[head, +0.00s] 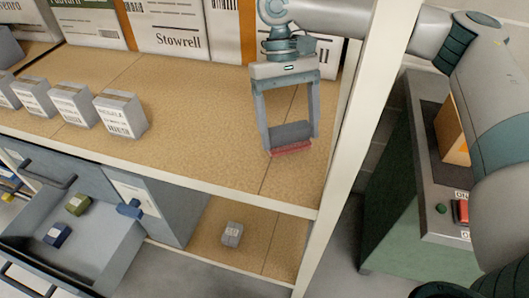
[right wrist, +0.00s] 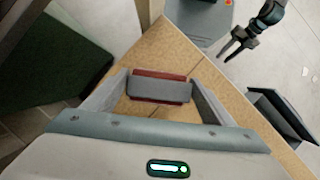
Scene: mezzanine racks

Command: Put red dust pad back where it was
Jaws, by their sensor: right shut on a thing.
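The red dust pad (head: 291,149) has a dark grey upper part and a red underside. My right gripper (head: 292,140) is shut on it, with one finger at each end. The pad is over the front right part of the tan upper shelf (head: 215,120); I cannot tell whether it touches the board. In the right wrist view the pad (right wrist: 160,88) lies level between the fingers, red showing along both long edges. A dark two-fingered gripper, seemingly my left (right wrist: 238,42), shows at the upper right of that view, its fingers apart and empty.
Several small grey boxes (head: 121,114) stand on the shelf's left, with large Stowrell boxes (head: 175,28) behind. A white post (head: 352,130) rises close to the right of my gripper. Below are an open drawer (head: 110,245) and a small grey block (head: 232,234). The shelf middle is clear.

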